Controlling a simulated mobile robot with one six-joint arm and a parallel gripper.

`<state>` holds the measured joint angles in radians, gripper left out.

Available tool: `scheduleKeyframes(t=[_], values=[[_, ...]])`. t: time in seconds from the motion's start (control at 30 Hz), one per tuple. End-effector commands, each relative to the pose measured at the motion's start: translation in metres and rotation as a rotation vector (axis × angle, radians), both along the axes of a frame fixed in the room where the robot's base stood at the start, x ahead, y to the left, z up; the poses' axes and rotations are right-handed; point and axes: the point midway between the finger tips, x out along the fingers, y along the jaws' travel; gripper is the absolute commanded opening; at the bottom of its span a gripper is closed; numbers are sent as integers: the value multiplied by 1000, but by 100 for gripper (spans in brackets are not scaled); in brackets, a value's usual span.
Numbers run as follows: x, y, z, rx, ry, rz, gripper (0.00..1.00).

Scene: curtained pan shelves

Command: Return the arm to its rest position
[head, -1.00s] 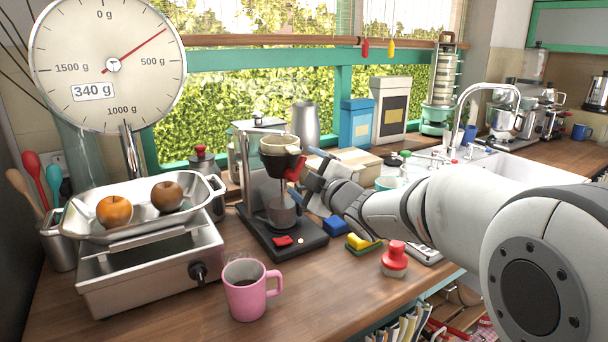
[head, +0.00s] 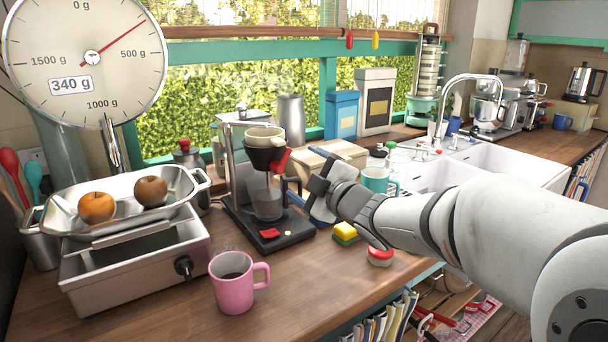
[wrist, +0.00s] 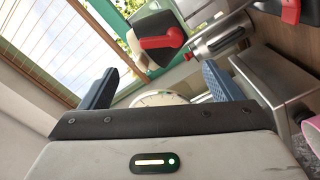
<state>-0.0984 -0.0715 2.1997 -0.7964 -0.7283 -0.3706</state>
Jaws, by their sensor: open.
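My arm reaches in from the right in the head view. My gripper (head: 318,190) is just right of the black coffee maker (head: 268,230), above the counter. In the wrist view my gripper (wrist: 155,90) shows two blue fingers spread wide with nothing held between them. The coffee maker's black cone with a red handle (wrist: 158,38) is beyond the fingers in that view. In the head view the glass jug (head: 268,204) stands under the cone. I cannot tell from the head view how near the fingertips are to the coffee maker.
A pink mug (head: 236,282) stands on the counter's front. The scale (head: 135,262) with two fruits in its pan is at left. The front counter is partly clear.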

Motion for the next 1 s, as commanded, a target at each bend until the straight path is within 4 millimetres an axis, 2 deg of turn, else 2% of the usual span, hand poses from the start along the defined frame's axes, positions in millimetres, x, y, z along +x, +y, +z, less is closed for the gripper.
scheduleKeyframes(t=[0.07,0.17,0.27,0.37,0.5,0.57,0.63,0.8,0.9,1.0], values=[[0,-2,0,1,7,-9,85],[0,-14,-2,12,54,-69,85],[-3,-42,-10,43,167,-199,85],[-18,-79,-28,97,335,-375,85],[-58,-125,-60,195,601,-620,85],[-81,-139,-76,240,720,-716,85],[-113,-152,-93,293,863,-821,85],[-194,-160,-124,405,1193,-1022,85],[-232,-156,-134,448,1341,-1095,85],[-255,-152,-139,472,1436,-1137,85]])
